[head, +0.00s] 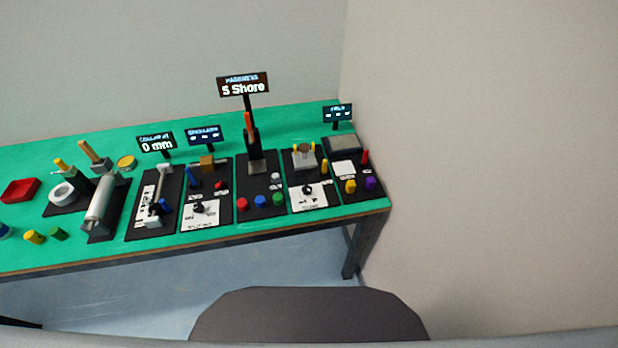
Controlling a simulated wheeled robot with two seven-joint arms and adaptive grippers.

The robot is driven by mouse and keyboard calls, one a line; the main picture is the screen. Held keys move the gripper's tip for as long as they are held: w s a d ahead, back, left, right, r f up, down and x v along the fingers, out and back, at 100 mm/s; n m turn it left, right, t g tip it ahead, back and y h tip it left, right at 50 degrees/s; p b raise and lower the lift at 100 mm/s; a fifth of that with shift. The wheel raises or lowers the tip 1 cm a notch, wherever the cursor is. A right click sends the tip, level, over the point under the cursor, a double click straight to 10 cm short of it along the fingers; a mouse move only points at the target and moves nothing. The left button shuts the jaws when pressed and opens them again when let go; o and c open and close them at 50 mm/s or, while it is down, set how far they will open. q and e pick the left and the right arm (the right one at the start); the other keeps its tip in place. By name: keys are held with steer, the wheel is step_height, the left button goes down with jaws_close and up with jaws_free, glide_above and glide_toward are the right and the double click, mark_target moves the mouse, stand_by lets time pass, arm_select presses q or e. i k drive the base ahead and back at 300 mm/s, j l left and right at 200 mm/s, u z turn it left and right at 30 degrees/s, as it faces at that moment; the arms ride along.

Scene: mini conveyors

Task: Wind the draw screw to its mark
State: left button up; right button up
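A long narrow station on a black base (136,231) stands left of the middle of the table and looks like the draw screw. A grey rod (158,190) runs along it between light end blocks, over a white strip. A small blue part (164,205) is at its near right side. The display behind it (156,142) reads "0 mm", with what looks like "COLLAR AT" above. The mark on the strip is too small to make out. Neither of my grippers is in view.
The green table (100,245) carries several stations in a row. Right of the screw are a station with a white dial (201,213), a "5 Shore" display (243,88) and coloured buttons. Left are a grey cylinder (101,205) and a red tray (20,190). A wall closes the right.

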mark_target(307, 191)
steer(key=j+z, duration=0.7)
steer(key=z, duration=0.25)
steer(key=k+j+z, duration=0.15)
steer(key=z, duration=0.3)
steer(key=k+j+z, duration=0.15)
steer(key=j+z, duration=0.3)
steer(key=l, duration=0.1)
